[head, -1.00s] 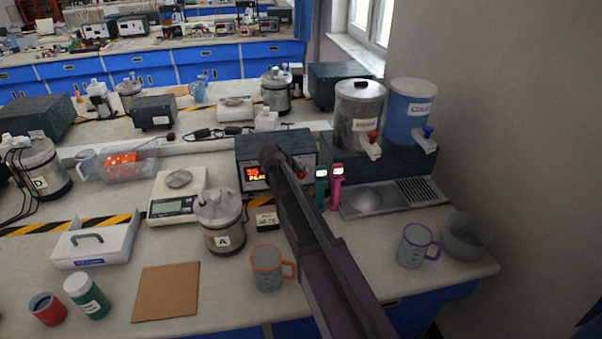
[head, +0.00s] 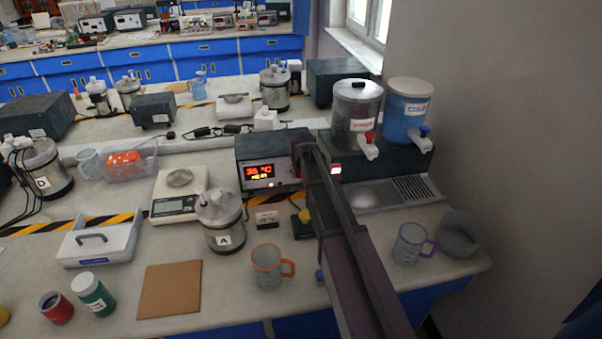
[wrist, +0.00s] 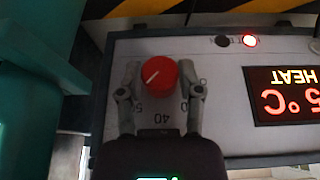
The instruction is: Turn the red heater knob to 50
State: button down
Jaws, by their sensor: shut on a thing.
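The red heater knob (wrist: 158,76) sits on the grey front panel of the heater box (head: 262,150). In the wrist view my gripper (wrist: 160,82) has one finger on each side of the knob and is shut on it. The knob's white pointer line slants to the lower left in that view. A "40" shows below the knob; a mark starting with 5 at lower left is partly hidden by a finger. The red display (wrist: 288,92) reads HEAT and a °C value ending in 5. In the head view my arm hides the knob.
A scale (head: 180,193), a lidded pot marked A (head: 223,236) and an orange-rimmed mug (head: 266,267) stand left of my arm. Hot (head: 357,108) and cold (head: 405,108) dispensers stand to the right. A purple-handled mug (head: 408,245) is at front right.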

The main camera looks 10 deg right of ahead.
dwell(0.4)
jog(key=shift+c, duration=1.3)
grip_release()
notch_tip(320, 180, up, 9)
jog(key=p, duration=0.9)
jog(key=shift+r, duration=0.1)
jog(key=shift+r+p, duration=0.45)
jog(key=shift+p, duration=0.1)
